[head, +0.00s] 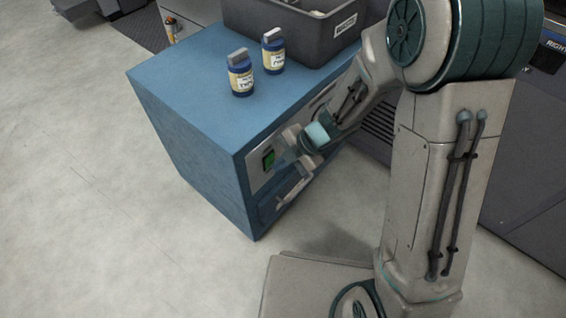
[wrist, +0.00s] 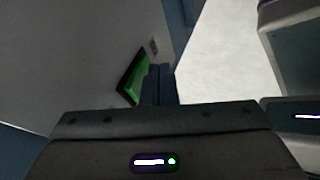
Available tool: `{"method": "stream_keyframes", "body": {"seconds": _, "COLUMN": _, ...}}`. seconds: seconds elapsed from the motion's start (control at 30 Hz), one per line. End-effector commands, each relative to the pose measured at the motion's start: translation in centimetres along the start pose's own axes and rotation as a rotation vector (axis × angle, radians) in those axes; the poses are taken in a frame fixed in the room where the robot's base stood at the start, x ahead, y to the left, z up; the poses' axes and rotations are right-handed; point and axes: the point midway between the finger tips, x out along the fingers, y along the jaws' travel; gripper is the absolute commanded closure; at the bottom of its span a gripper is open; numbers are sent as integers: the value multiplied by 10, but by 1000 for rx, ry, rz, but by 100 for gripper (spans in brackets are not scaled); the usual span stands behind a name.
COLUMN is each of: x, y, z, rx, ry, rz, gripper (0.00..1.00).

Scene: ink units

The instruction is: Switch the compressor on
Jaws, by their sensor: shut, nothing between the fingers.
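The compressor is a blue box-shaped cabinet (head: 195,150) with a pale front panel. A green switch in a dark frame (head: 268,158) sits on that panel near the left edge; it also shows in the wrist view (wrist: 134,77), partly covered by my fingers. I cannot tell whether the switch is on or off. My gripper (head: 284,155) is just in front of the panel, beside the switch. In the wrist view its dark fingers (wrist: 158,72) are together and empty, overlapping the switch's right side. I cannot tell whether they touch it.
Two blue bottles with grey caps (head: 240,75) (head: 273,52) and a grey bin (head: 300,30) stand on the cabinet top. A light handle (head: 295,190) sticks out of the panel below the switch. The floor to the left is clear.

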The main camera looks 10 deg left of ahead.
Motion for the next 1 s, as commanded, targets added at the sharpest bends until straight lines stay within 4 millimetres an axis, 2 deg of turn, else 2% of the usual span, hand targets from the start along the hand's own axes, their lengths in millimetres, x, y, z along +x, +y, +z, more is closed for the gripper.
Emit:
{"method": "stream_keyframes", "body": {"seconds": 0.43, "x": -14, "y": 6, "z": -5, "rx": 5, "ry": -2, "rz": 1, "gripper": 100}}
{"method": "stream_keyframes", "body": {"seconds": 0.77, "x": -14, "y": 6, "z": -4, "rx": 4, "ry": -2, "rz": 1, "gripper": 100}}
{"method": "stream_keyframes", "body": {"seconds": 0.87, "x": -15, "y": 4, "z": -4, "rx": 5, "ry": -2, "rz": 1, "gripper": 100}}
{"method": "stream_keyframes", "body": {"seconds": 1.0, "x": -21, "y": -9, "z": -3, "rx": 6, "ry": -1, "rz": 0, "gripper": 100}}
